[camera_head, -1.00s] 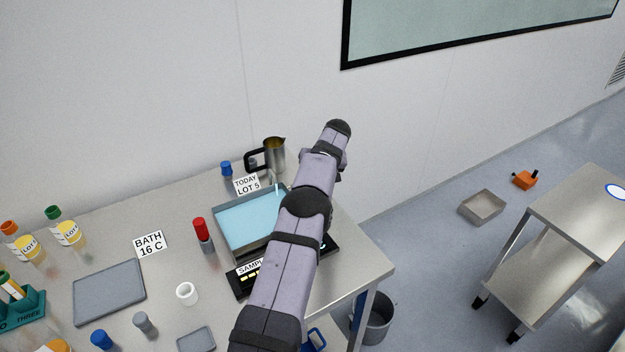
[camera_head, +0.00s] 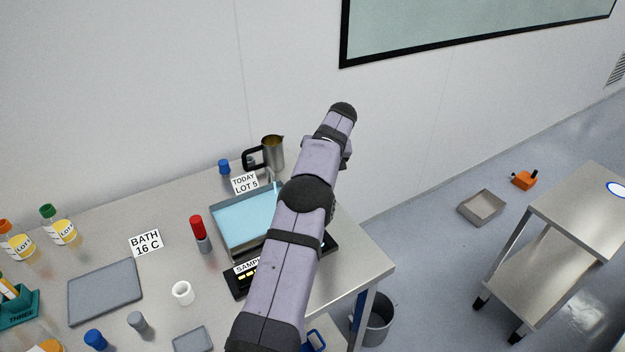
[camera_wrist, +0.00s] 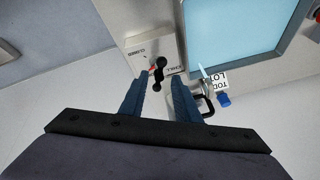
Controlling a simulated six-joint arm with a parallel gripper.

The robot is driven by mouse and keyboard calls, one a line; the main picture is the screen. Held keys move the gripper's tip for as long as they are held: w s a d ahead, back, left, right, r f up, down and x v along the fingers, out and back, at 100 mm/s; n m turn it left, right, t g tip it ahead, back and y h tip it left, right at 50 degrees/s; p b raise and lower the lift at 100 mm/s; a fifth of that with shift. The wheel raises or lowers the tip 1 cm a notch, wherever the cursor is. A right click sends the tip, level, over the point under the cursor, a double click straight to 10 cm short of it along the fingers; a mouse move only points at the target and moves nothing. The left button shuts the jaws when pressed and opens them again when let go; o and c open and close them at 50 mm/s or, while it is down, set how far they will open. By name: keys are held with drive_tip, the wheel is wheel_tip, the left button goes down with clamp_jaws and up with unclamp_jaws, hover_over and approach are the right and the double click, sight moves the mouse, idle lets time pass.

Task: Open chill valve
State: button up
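The chill valve shows in the wrist view as a black lever handle (camera_wrist: 159,74) with rounded ends and a small red mark beside it. It sits at a pale plate (camera_wrist: 143,52) with dark lettering that is upside down and hard to read, seemingly "CLOSED" and "CHILL". My gripper (camera_wrist: 157,82) is open, with its two blue-grey fingers apart. The lever appears between the fingertips in the picture, and I cannot tell if they touch it or how far beyond them it lies. In the head view my arm hides the valve and the gripper.
The blue bath (camera_head: 243,218) is beside the valve plate in the wrist view (camera_wrist: 238,30). A metal jug (camera_head: 273,153), a blue-capped bottle (camera_head: 225,168) and the "TODAY LOT 5" card (camera_head: 245,184) stand behind it. A red-capped tube (camera_head: 200,232) stands left of the bath.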

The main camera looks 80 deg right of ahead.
drive_tip(key=shift+b+v, duration=0.3)
drive_tip(key=shift+v, duration=1.1)
drive_tip(key=w+a+r+n, duration=0.2)
drive_tip(key=w+a+r, duration=0.25)
drive_tip(key=w, duration=0.55)
drive_tip(key=shift+s+d+f+m+g+h+p, duration=0.35)
drive_tip(key=shift+s+d+f+g, duration=0.6)
drive_tip(key=shift+f, duration=0.9)
drive_tip(key=shift+s+d+f+m+g+h+p, duration=0.1)
drive_tip(key=shift+s+d+f+g+h+p, duration=0.4)
drive_tip(key=shift+s+f, duration=1.15)
drive_tip(key=shift+s+d+f+m+g+h+p, duration=0.15)
drive_tip(key=shift+s+d+f+g+p, duration=0.4)
drive_tip(key=shift+s+d+f, duration=1)
drive_tip(key=shift+w+a+f, duration=0.4)
drive_tip(key=shift+w+f, duration=0.05)
drive_tip(key=shift+w, duration=0.2)
